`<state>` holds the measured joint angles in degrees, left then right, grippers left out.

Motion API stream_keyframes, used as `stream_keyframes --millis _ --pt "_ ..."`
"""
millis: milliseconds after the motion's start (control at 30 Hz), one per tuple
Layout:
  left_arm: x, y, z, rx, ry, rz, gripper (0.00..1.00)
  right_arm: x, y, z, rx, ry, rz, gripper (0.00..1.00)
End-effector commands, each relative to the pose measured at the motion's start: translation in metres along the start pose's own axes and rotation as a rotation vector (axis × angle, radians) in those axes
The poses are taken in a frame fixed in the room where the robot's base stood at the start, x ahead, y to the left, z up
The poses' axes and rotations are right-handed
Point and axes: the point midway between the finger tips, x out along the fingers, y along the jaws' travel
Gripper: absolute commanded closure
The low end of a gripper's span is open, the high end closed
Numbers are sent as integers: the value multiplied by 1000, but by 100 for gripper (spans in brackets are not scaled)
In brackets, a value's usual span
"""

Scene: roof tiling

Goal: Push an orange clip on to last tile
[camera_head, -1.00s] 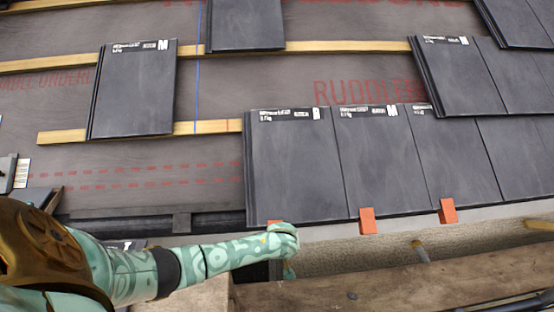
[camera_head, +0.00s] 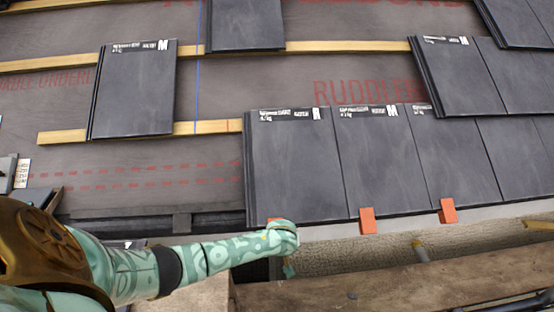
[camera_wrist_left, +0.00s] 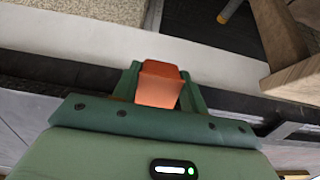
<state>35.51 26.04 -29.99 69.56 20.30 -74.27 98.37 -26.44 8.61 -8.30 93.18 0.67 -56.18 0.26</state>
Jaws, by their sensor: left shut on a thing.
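My left gripper (camera_head: 283,238) is at the lower edge of the leftmost tile in the bottom row (camera_head: 296,165). In the left wrist view my left gripper (camera_wrist_left: 160,88) is shut on an orange clip (camera_wrist_left: 160,84), which sits between its two green fingers. A bit of this clip (camera_head: 274,220) shows above the gripper in the head view, at the tile's bottom edge. How far it is seated on the tile is hidden. Two more orange clips, one (camera_head: 368,221) and another (camera_head: 447,211), sit on the lower edges of tiles to the right. My right gripper is not in view.
Wooden battens (camera_head: 62,136) cross the red-printed underlay (camera_head: 220,95). A loose tile (camera_head: 134,90) lies on the battens at upper left. A wooden plank (camera_head: 400,277) and a rough wall (camera_head: 365,252) lie below the eave.

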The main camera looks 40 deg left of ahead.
Motion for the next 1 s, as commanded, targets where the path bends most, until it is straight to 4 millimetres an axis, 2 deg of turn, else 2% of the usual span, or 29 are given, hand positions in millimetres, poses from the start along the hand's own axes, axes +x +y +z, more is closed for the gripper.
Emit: stream_keyframes --millis 700,733,800,1000 --pt "-1 0 -9 -2 5 0 98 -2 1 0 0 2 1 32" --pt "-1 0 -9 -2 5 0 49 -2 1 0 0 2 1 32" --pt "-1 0 -9 -2 5 0 32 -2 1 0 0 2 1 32" --pt "0 0 -7 -1 2 0 32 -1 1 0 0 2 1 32"
